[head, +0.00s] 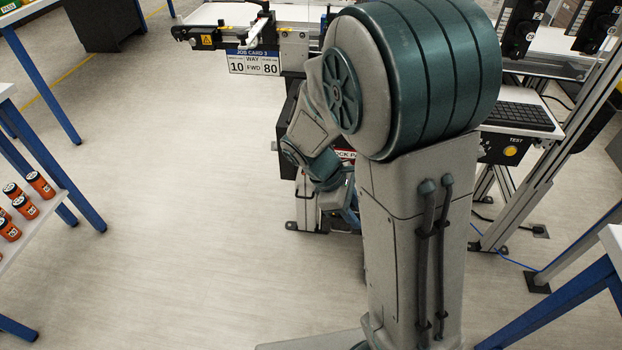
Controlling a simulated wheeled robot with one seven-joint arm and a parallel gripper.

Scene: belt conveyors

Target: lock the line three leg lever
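The line three conveyor (270,14) stands at the top middle, with a job card (254,62) on its front reading "JOB CARD 3", "10 WAY FWD 80". My arm reaches down in front of it. A pale conveyor leg (307,210) with a dark foot shows just left of my arm's end. A small dark bar shows by this leg; I cannot tell whether it is the leg lever. A red and white sign (345,155) reading "LOCK P..." is partly hidden behind my arm. My gripper (350,205) is low beside the leg, mostly hidden, and its fingers cannot be made out.
Open floor (180,200) lies left of the leg. A blue-legged table (40,215) with several orange cans is at the left edge. At the right are a keyboard (518,115), a yellow TEST button (509,151), metal frame posts and another blue-legged table.

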